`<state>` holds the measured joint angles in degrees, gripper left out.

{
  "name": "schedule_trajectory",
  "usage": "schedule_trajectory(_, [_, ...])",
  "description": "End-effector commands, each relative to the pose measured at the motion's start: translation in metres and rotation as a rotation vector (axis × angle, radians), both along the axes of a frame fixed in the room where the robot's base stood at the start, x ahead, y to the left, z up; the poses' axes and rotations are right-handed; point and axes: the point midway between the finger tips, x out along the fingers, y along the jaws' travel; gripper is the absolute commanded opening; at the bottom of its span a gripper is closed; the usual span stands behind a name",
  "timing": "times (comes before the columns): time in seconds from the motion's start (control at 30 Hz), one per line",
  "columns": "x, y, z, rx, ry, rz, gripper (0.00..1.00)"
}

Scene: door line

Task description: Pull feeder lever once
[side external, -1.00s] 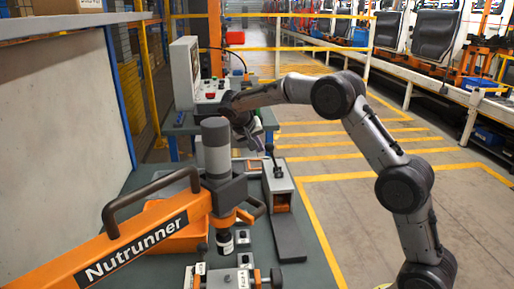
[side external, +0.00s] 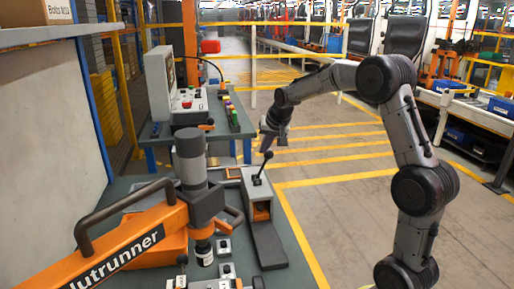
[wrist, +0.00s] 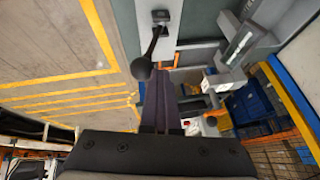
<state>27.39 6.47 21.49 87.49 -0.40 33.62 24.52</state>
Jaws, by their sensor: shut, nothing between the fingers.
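The feeder lever is a thin black rod with a round knob (side external: 268,155), standing on the grey feeder box (side external: 254,195). It leans to the right in the side view. My gripper (side external: 266,148) is at the knob's height, just above or beside it; I cannot tell whether they touch. In the wrist view the knob (wrist: 141,69) lies just left of the tips of my shut fingers (wrist: 162,84), with nothing between them. The rod runs up from the knob to its black pivot.
An orange Nutrunner arm (side external: 135,240) with a grey motor crosses the bench on the left. A control box (side external: 178,95) with a red button stands on a table behind. The floor to the right of the bench is clear.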

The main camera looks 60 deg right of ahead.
Motion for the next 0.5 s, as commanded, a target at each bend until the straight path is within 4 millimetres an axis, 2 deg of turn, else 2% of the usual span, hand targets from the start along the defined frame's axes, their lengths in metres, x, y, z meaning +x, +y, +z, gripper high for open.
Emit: schedule_trajectory(0.5, [-0.015, -0.015, -0.007, -0.001, 0.008, -0.002, 0.00])
